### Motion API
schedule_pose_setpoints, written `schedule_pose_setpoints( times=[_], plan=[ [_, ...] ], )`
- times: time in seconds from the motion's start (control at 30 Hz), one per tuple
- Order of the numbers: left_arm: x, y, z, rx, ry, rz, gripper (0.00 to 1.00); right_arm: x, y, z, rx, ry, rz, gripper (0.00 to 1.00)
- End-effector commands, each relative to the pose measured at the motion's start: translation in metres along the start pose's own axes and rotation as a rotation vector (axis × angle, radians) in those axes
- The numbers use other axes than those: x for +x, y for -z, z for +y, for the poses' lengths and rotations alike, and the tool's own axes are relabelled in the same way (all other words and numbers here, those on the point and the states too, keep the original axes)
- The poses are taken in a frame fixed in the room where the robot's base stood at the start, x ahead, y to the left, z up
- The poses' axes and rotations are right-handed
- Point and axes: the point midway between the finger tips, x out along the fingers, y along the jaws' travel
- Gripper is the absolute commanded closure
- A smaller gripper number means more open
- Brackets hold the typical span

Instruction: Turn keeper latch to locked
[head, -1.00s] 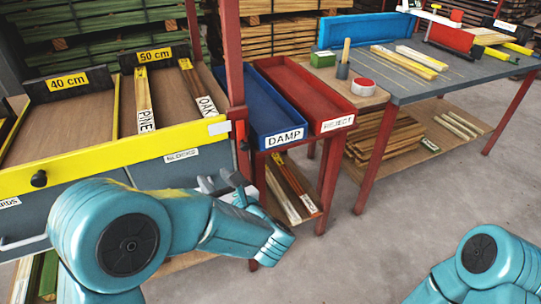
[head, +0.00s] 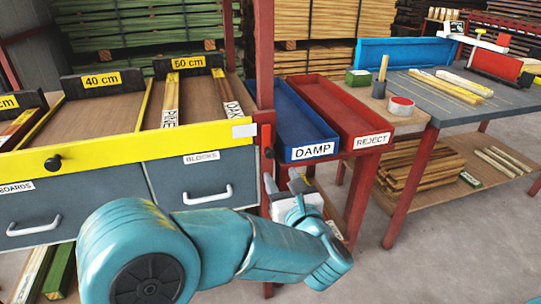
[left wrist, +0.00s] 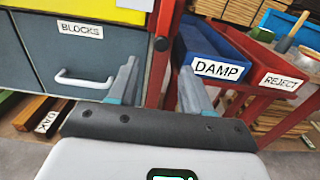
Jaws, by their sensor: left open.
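A small black knob (head: 268,152) sits on the red post at the right end of the yellow rail, just under a red block (head: 266,132); it looks like the keeper latch, but I cannot tell its setting. The knob also shows in the left wrist view (left wrist: 161,44). A pale plate (head: 244,130) is on the rail beside it. My left gripper (head: 285,182) is open and empty, below and slightly right of the knob and apart from it. In the left wrist view its fingers (left wrist: 158,70) stand either side of the red post, with the knob beyond. My right gripper is out of view.
The BLOCKS drawer (head: 190,172) with its white handle is left of the gripper. The blue DAMP tray (head: 318,139) and red REJECT tray (head: 375,130) are close on the right. A grey-topped table (head: 440,108) stands farther right. Open floor lies in front.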

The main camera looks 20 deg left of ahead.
Motion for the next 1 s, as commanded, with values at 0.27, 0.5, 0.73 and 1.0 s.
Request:
schedule_pose_setpoints(
  times=[0.27,0.5,0.73,1.0],
  plan=[
    [0.067,0.001,-0.003,0.001,-0.001,0.0,0.51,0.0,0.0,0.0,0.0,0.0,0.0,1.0],
    [0.099,0.001,-0.004,0.001,0.002,0.001,0.51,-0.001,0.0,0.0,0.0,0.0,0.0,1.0],
    [0.105,0.0,-0.004,0.001,0.003,0.0,0.51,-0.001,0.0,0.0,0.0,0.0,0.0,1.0],
    [0.105,0.0,-0.004,0.001,0.003,0.0,0.93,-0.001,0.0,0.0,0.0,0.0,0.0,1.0]
  ],
)
